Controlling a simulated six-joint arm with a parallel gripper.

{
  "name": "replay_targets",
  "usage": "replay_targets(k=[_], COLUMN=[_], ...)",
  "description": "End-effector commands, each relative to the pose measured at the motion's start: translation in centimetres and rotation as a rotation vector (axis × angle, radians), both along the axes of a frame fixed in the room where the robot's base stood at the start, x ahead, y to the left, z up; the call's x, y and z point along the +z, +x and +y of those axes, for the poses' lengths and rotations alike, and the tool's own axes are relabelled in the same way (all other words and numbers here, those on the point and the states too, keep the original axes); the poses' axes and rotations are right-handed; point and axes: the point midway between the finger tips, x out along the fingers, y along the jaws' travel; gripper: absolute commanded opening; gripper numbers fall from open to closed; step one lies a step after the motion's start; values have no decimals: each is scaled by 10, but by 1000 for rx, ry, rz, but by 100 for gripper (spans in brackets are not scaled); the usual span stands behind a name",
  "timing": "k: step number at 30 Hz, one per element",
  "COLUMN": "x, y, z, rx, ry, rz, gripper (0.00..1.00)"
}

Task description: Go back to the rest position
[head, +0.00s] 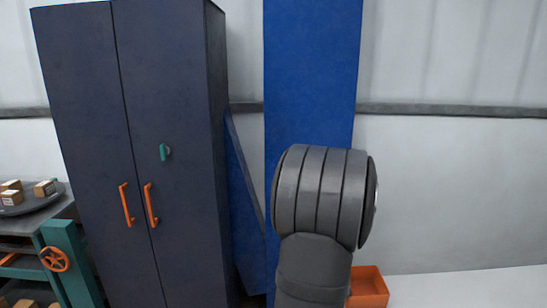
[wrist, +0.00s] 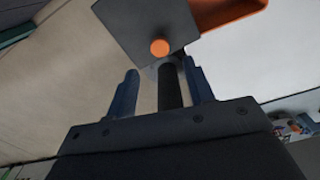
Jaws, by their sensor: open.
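My gripper (wrist: 161,82) shows in the wrist view, with its two blue fingers apart. A dark upright post (wrist: 172,88) appears between the fingers, nearer the right one. I cannot tell whether it is between them or behind them. Beyond the fingertips is a dark grey plate (wrist: 135,25) with a round orange knob (wrist: 159,47). In the head view a thick grey link of my arm stands in front of the blue column, and my gripper is not visible there.
A dark cabinet (head: 85,100) with orange handles stands shut at the left. A blue column (head: 310,70) rises behind my arm. An orange bin (head: 369,284) sits low at the right. A bench at far left holds a round tray (head: 38,204) with small boxes. The right floor looks clear.

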Motion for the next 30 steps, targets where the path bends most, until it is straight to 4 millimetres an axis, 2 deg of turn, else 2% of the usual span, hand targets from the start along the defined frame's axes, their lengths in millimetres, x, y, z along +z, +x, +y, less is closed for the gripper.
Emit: replay_targets(k=[1, 6, 12, 19, 29, 30], x=[-12, -46, -80, -79, -78, -78], y=[-1, -1, -1, -4, -5, -5], z=[0, 0, 0, -8, -9, -9], rx=[0, 0, 0, 75, 90, 90], ry=[2, 2, 2, 0, 0, 0], rz=[6, 5, 4, 1, 1, 1], gripper=[48, 48, 48, 48, 48, 52])
